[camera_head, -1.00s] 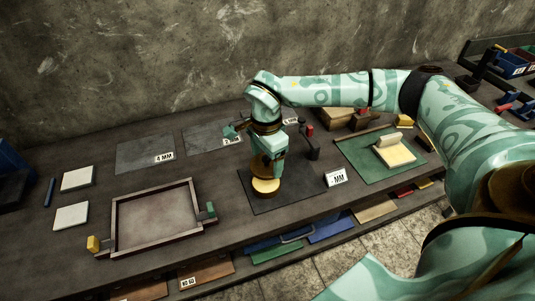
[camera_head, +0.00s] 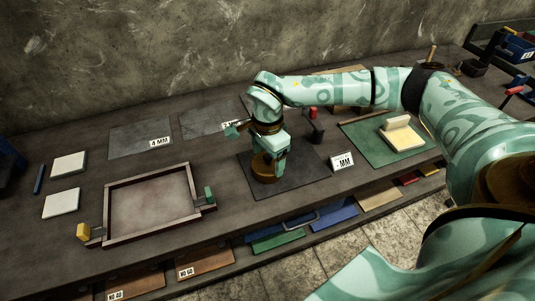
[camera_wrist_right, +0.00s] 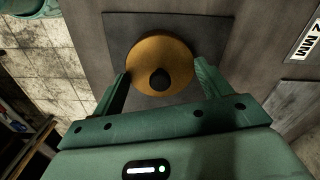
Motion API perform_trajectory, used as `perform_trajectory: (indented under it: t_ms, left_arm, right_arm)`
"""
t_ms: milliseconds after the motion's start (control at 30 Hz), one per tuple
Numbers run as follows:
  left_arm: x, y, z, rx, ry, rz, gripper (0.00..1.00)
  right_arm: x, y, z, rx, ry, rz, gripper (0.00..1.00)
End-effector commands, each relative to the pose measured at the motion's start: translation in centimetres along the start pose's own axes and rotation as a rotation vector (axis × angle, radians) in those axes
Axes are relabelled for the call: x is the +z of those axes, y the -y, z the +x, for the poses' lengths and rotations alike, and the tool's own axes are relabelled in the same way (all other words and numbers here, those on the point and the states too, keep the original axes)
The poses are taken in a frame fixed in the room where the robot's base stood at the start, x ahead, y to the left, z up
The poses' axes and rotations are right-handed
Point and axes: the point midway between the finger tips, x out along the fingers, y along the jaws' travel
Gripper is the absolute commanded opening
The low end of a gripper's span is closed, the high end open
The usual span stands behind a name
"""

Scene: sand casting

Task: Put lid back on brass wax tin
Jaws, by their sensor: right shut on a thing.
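The brass wax tin (camera_head: 264,177) stands on a dark square mat. In the wrist view its lid (camera_wrist_right: 178,57) is a round brass disc with a black knob, level and lying over the tin. My right gripper (camera_head: 270,156) points down from above. Its fingers, also in the wrist view (camera_wrist_right: 163,80), are on either side of the lid and shut on it. The lid and tin appear to be touching in the head view, but the seam is too small to tell. My left gripper is out of view.
The dark mat (camera_head: 308,187) lies at the middle of the bench. A wooden frame (camera_head: 150,236) stands to the left, with white tiles (camera_head: 62,203) beyond it. A green mat (camera_head: 365,140) with a cream block (camera_head: 402,138) lies to the right. A dark post with a red top (camera_head: 315,118) stands behind.

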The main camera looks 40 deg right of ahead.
Motion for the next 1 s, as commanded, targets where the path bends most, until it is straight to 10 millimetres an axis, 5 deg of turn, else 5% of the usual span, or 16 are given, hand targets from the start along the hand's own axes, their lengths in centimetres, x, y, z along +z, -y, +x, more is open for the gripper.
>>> perform_trajectory:
  t_ms: [1000]
  left_arm:
    - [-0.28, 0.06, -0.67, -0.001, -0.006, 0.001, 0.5]
  right_arm:
    - [0.08, -0.02, -0.06, 0.0, 0.0, -0.001, 0.52]
